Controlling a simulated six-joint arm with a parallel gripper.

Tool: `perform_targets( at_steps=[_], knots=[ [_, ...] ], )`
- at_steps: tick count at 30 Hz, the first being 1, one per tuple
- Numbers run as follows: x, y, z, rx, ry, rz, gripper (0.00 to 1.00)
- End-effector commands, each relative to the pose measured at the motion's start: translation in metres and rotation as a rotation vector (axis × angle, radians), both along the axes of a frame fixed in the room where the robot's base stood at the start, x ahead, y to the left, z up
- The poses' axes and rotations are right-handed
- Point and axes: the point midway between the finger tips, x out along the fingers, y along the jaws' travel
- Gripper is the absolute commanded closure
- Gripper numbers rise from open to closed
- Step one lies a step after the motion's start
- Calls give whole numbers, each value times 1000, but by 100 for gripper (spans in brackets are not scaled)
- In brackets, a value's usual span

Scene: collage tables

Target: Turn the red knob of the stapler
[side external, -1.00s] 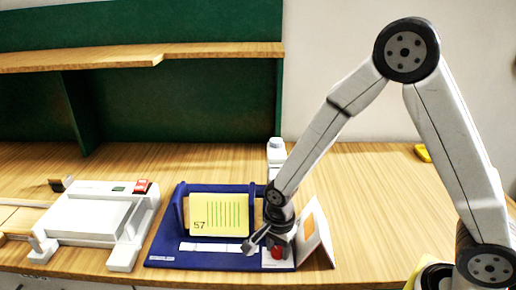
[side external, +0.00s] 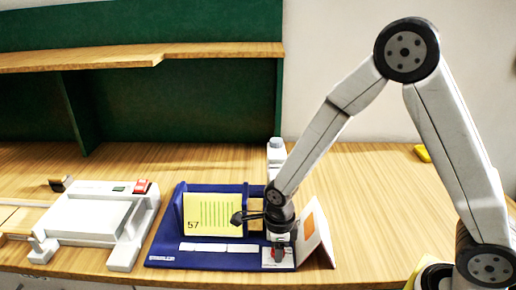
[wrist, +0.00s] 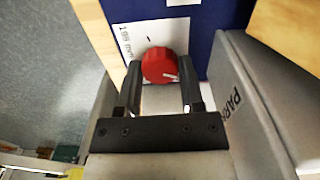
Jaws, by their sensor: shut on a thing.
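The red knob (wrist: 160,66) sits on a white label (wrist: 136,45) at the front right corner of the blue stapler (side external: 165,247). In the wrist view it lies between the two dark fingers of my gripper (wrist: 160,85), which are shut on it. A pale mark shows on the knob's lower right. In the side view my gripper (side external: 279,254) points down over that corner and hides most of the knob. A yellow booklet (side external: 214,214) marked 57 leans upright on the stapler.
A white panel with an orange square (side external: 315,232) stands close at the right of my gripper. A white machine with a red switch (side external: 142,187) stands to the left. The table's front edge is near. The table to the right is mostly clear, with a yellow object (side external: 423,153) at the back.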

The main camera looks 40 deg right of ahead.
Motion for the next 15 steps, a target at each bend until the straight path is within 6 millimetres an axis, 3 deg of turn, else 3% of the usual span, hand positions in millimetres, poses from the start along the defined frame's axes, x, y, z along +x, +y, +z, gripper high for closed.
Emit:
perform_targets(
  at_steps=[15],
  knots=[
    [0, -1, 0, -1, 1, -169, 100]
  ],
)
